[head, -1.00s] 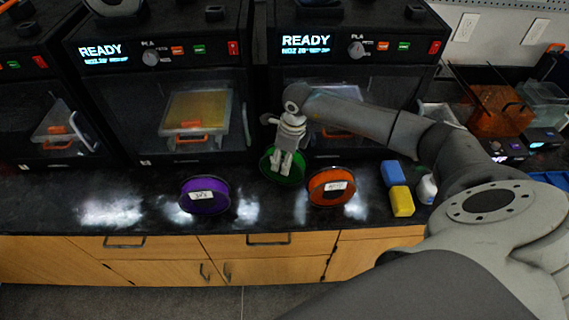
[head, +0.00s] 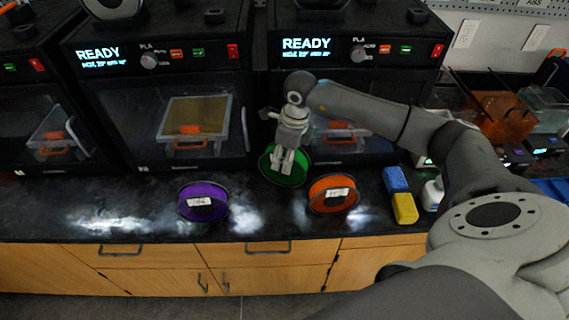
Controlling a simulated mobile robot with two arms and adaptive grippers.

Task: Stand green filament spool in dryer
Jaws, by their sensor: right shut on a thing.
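The green filament spool (head: 273,174) stands on the black counter between a purple spool and an orange spool, close to the printer front. My right gripper (head: 288,164) reaches over it from above and is shut on the green spool, hiding part of its face. My left gripper is not in the head view. A filament dryer cannot be made out for certain; at the right stands an orange translucent box (head: 500,112) with small black units beside it.
A blue block (head: 395,179), a yellow block (head: 405,209) and a white bottle (head: 431,194) sit to the right. Printers (head: 188,68) line the back. The counter's left part (head: 70,205) is clear.

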